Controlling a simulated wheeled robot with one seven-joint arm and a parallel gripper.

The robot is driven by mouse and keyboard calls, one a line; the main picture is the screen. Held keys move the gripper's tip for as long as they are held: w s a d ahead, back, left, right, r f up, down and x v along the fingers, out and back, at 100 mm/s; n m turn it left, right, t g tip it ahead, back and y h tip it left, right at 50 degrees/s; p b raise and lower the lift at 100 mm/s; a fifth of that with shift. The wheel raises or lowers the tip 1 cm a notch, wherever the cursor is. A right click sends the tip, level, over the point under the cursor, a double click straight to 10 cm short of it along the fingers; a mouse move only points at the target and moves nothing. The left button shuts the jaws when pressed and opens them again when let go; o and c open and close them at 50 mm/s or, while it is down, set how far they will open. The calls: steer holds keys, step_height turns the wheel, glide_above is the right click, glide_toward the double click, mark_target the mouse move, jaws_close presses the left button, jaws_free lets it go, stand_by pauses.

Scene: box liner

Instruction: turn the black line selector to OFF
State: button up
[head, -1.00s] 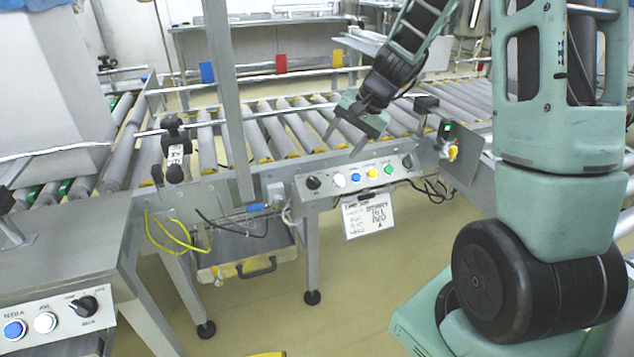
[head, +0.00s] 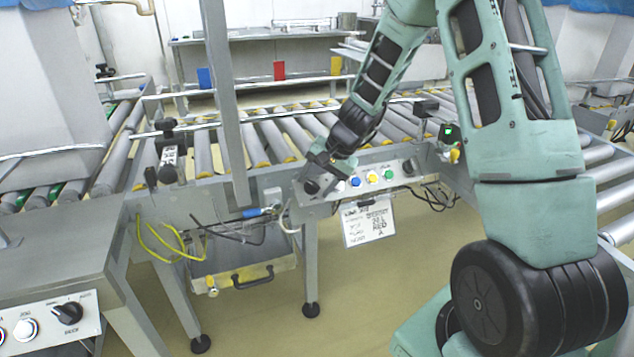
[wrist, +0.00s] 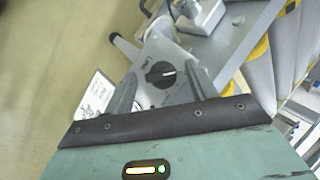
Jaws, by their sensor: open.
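A black rotary selector (head: 311,187) sits at the left end of the grey control panel (head: 328,196) on the conveyor's front. In the wrist view the selector (wrist: 160,74) is a round black knob with a white mark pointing right. My gripper (head: 318,176) is at this end of the panel, partly covering the selector in the head view. It is open, with one finger on each side of the knob in the wrist view. I cannot tell whether the fingers touch it. The panel's lettering is too small to read.
White, blue, yellow and green buttons (head: 372,177) and another black knob (head: 408,167) lie right along the panel. A white sign (head: 368,221) hangs below. Yellow cables (head: 165,245) hang at left. Another panel with a black selector (head: 67,313) is at lower left.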

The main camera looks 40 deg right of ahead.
steer(key=c, duration=1)
steer(key=shift+s+f+b, duration=0.1)
steer(key=shift+f+b, duration=0.1)
steer(key=shift+b, duration=0.35)
steer(key=shift+d+f+m+t+b, duration=0.1)
steer(key=shift+f+m+t+b, duration=0.15)
steer(key=shift+m+b, duration=0.6)
steer(key=b, duration=0.2)
steer(key=m+t+b, duration=0.1)
steer(key=b, duration=0.2)
steer(key=shift+s+f+m+y, duration=0.15)
steer(key=shift+m+y, duration=0.1)
steer(key=shift+y, duration=0.15)
steer(key=m+t+b, duration=0.2)
steer(key=m+b, duration=0.1)
steer(key=b, duration=0.3)
steer(key=shift+s+m+t+b, duration=0.1)
steer(key=shift+m+t+b, duration=0.25)
steer(key=shift+m+b, duration=0.5)
steer(key=shift+d+r, duration=0.1)
steer(key=shift+r, duration=0.2)
